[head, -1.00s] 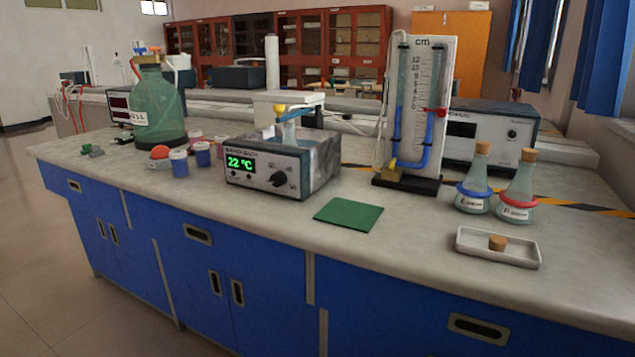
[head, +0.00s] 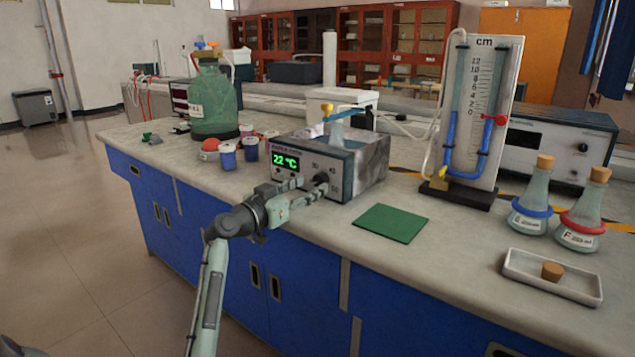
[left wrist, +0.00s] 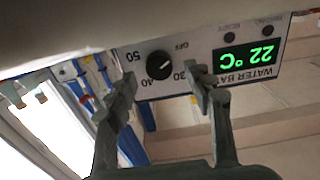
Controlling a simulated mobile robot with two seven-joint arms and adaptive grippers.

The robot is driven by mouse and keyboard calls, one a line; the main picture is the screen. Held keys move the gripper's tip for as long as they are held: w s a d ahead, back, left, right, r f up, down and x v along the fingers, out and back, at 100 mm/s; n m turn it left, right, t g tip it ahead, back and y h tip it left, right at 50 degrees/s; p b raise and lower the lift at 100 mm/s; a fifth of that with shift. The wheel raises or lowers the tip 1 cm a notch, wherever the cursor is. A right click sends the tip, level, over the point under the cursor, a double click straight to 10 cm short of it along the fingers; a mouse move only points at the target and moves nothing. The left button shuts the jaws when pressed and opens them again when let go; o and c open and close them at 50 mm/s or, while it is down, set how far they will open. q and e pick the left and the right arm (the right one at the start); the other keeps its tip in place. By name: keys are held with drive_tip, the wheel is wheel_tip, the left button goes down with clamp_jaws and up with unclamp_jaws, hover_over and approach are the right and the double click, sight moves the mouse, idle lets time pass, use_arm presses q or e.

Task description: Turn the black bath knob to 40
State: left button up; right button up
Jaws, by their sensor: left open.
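The black bath knob (left wrist: 160,65) is on the front panel of the water bath (head: 345,165). In the left wrist view the panel is upside down, with OFF, 30, 40 and 50 marked around the knob. I cannot tell exactly where its pointer stands. The green display (head: 286,161) reads 22 °C. My left gripper (head: 299,189) is in front of the panel. In the left wrist view its fingers (left wrist: 160,82) are open, one on each side of the knob, with no clear contact. In the head view the gripper partly covers the knob. My right gripper is out of view.
Blue-and-white jars (head: 228,156) and a large green bottle (head: 213,105) stand left of the bath. A green mat (head: 390,223) lies to its right, near a manometer (head: 483,115). Two flasks (head: 533,205) and a white tray (head: 570,285) are farther right.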

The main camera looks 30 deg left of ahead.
sight(320, 180)
use_arm(q)
drive_tip(key=shift+w+d, duration=0.15)
drive_tip(key=shift+w, duration=1.15)
drive_tip(key=c, duration=1.2)
